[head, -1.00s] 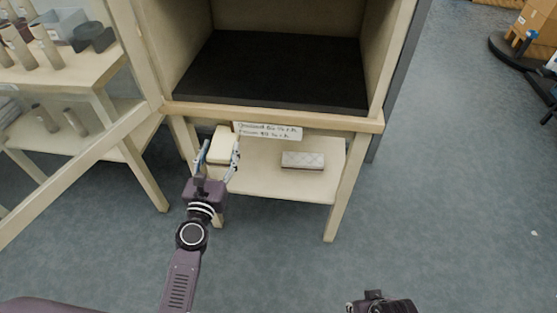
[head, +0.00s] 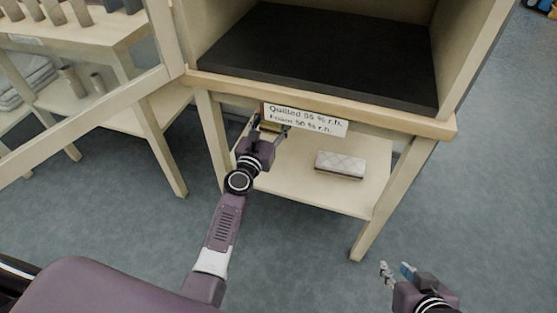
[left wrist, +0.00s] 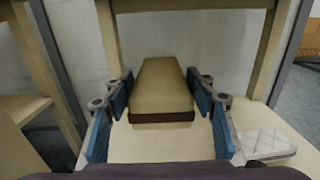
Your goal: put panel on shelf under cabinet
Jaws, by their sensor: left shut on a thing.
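My left gripper (head: 268,128) is under the cabinet's front edge, at the left part of the shelf (head: 300,187). It is shut on a beige panel with a dark brown edge, which lies between its blue finger pads in the left wrist view (left wrist: 160,88). In the head view, most of this panel is hidden by the gripper and the label. I cannot tell whether it touches the shelf. A pale quilted panel (head: 340,164) lies flat on the shelf, right of the gripper. My right gripper (head: 397,270) is open and empty, out in front of the stand.
The cabinet (head: 320,95) with a dark floor stands above the shelf. A humidity label (head: 304,119) hangs from its front edge. Stand legs (head: 375,235) flank the shelf. A rack with several rolls (head: 70,80) is at the left. Bare floor lies to the right.

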